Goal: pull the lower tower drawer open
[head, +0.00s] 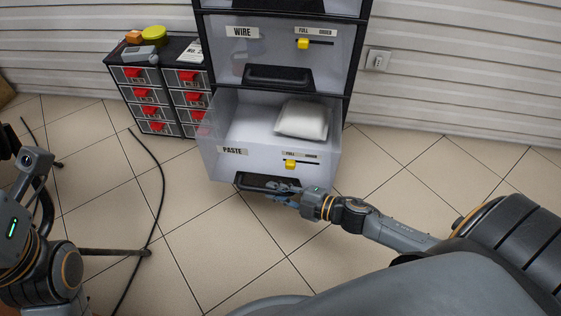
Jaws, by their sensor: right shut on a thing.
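The lower tower drawer (262,168), labelled PASTE, stands pulled out from the black-framed tower (352,65). Its clear-walled inside shows, with a white bag (302,119) lying toward the right rear. My right gripper (283,188) is at the dark handle (250,182) on the drawer's lower front and is shut on it. The fingers hide the handle's right part. My left arm is at the left edge, and its gripper cannot be made out.
The WIRE drawer (285,50) above is shut. A small cabinet (160,95) with red-handled drawers stands left of the tower. A black hose (160,190) lies on the tiled floor at left. The floor right of the tower is clear.

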